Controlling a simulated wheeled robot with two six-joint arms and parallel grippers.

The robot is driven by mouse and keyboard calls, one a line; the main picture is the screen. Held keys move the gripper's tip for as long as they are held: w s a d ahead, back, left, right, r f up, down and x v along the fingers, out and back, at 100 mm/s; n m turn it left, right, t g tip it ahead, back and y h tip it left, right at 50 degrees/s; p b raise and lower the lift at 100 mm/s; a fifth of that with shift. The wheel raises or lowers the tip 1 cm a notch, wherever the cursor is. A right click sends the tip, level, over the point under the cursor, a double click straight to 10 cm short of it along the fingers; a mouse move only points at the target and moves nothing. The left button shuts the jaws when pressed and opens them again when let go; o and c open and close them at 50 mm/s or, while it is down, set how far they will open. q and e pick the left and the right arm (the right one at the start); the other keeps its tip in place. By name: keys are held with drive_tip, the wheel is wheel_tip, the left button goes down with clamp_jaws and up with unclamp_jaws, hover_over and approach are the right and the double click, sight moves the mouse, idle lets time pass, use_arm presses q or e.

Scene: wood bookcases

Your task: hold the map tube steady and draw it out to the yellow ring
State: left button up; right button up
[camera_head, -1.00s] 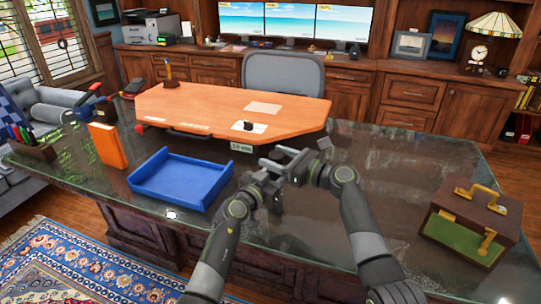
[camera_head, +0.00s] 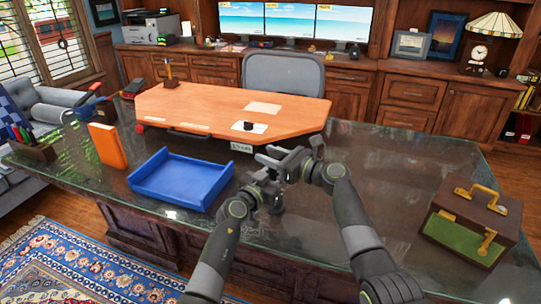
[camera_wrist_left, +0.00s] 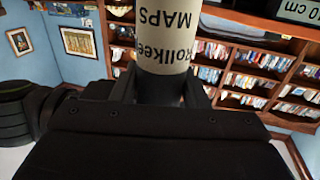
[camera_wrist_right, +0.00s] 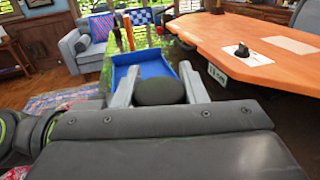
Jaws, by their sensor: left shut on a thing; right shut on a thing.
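The map tube (camera_wrist_left: 168,38) is cream with dark lettering, upside down in the left wrist view. My left gripper (camera_wrist_left: 160,92) is shut around its dark lower part. In the right wrist view, a dark round end piece (camera_wrist_right: 160,92) sits between the two fingers of my right gripper (camera_wrist_right: 158,85), which is shut on it; it appears to be the tube's cap. In the head view my left gripper (camera_head: 264,186) and right gripper (camera_head: 284,160) are close together above the glass desk, and they mostly hide the tube. I cannot make out the yellow ring in any view.
The glass-topped desk (camera_head: 385,215) lies below my arms. A blue tray (camera_head: 182,182) and orange book (camera_head: 108,147) are at left, a brown case (camera_head: 472,222) at right. A wooden desktop (camera_head: 215,108) with a small label (camera_head: 241,147) stands just beyond the grippers.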

clamp_jaws()
drive_tip(key=shift+r, duration=2.3)
drive_tip(key=o, duration=1.2)
unclamp_jaws()
drive_tip(key=v, duration=1.2)
